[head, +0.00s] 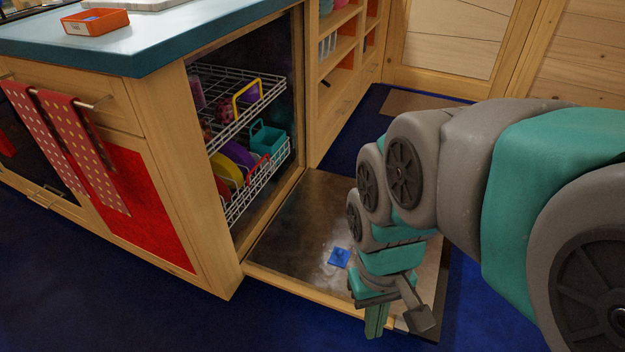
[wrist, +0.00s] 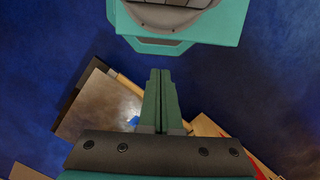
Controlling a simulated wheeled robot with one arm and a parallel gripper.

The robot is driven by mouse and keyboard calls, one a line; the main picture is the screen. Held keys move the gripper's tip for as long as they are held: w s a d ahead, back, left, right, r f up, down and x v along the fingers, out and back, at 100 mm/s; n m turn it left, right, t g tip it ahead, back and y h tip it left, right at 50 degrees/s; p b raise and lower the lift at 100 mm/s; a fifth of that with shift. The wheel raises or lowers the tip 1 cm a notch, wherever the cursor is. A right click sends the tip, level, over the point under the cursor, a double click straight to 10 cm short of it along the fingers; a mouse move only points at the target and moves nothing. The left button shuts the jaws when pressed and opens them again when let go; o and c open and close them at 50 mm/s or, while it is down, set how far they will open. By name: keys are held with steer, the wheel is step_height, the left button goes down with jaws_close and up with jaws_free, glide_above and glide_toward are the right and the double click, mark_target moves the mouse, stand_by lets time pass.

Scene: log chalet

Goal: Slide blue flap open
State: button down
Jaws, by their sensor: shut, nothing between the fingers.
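The blue flap (head: 339,257) is a small blue square piece on the metal inner face of the lowered dishwasher door (head: 300,230). A bit of the blue flap (wrist: 134,121) also shows beside my fingers in the wrist view. It is too small to tell whether it is open or closed. My gripper (head: 375,332) is shut and empty, with its green fingers pointing down near the door's front edge, to the right of the flap and nearer to the camera. The two fingers (wrist: 160,73) lie together in the wrist view. My gripper appears apart from the flap.
The open dishwasher holds two wire racks (head: 245,185) with colourful dishes. Polka-dot towels (head: 80,145) hang at left. Open shelves (head: 340,50) stand behind. Blue floor (head: 150,310) is clear in front.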

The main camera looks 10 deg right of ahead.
steer(key=c, duration=1.6)
jaws_free()
steer(key=c, duration=1.4)
jaws_free()
steer(key=shift+w, duration=0.1)
steer(key=o, duration=0.9)
steer(key=w+f+n+b, duration=0.1)
steer(key=w, duration=0.3)
steer(key=w+f+n+b, duration=0.1)
steer(key=w, duration=0.3)
steer(key=w+f+n+b, duration=0.1)
steer(key=w+n, duration=0.1)
steer(key=w, duration=0.3)
steer(key=shift+a+f, duration=0.1)
steer(key=shift+f, duration=0.05)
steer(key=shift+c, duration=0.2)
steer(key=n+y+b, duration=0.1)
steer(key=n+b, duration=0.7)
steer(key=n, duration=0.1)
glide_above(341, 249)
steer(key=w, duration=0.2)
step_height(341, 249, down, 29)
steer(key=f, duration=0.2)
steer(key=s+f, duration=0.1)
steer(key=f, duration=0.1)
steer(key=f+b, duration=0.1)
steer(key=f, duration=0.2)
steer(key=shift+s, duration=0.4)
jaws_close()
